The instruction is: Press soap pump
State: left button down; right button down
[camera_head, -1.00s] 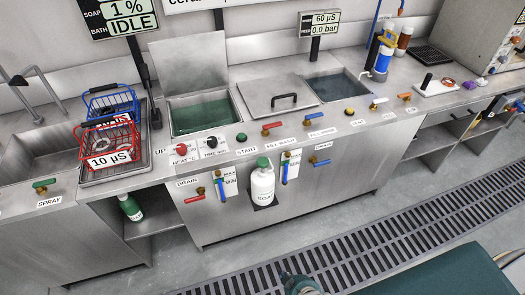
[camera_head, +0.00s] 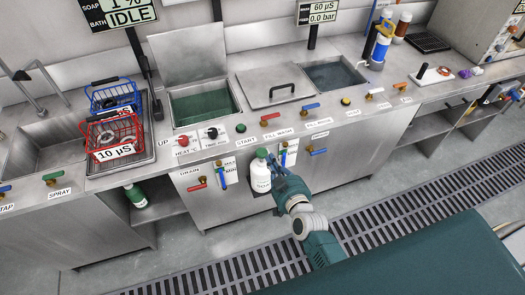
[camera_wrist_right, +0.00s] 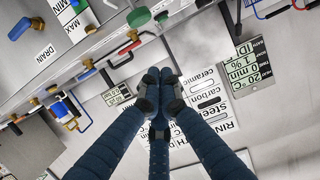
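The soap bottle (camera_head: 261,178) is white with a green top (camera_head: 261,153). It hangs at the front of the steel bench in the head view. My right gripper (camera_head: 274,161) is just right of the green top, its fingers covering part of the bottle's right side. I cannot tell whether it touches the top. In the right wrist view, the dark fingers of this gripper (camera_wrist_right: 160,88) are brought together at their tips, with nothing seen between them. My left gripper is in neither current view.
Several coloured valve levers, such as a red one (camera_head: 271,117) and a blue one (camera_head: 318,149), stick out near the bottle. A red wire basket (camera_head: 115,135) stands at the left. Soap and rinse tanks lie behind. A floor grate (camera_head: 230,266) runs in front.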

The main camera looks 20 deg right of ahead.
jog(key=b, duration=0.6)
send_over(262, 156)
notch_tip(262, 156, down, 3)
notch_tip(262, 156, down, 2)
jog(key=b, duration=0.2)
jog(key=shift+f+b, duration=0.1)
jog(key=shift+b, duration=0.2)
jog(key=shift+f+b, duration=0.7)
jog(key=shift+b, duration=0.1)
jog(key=shift+s, duration=0.1)
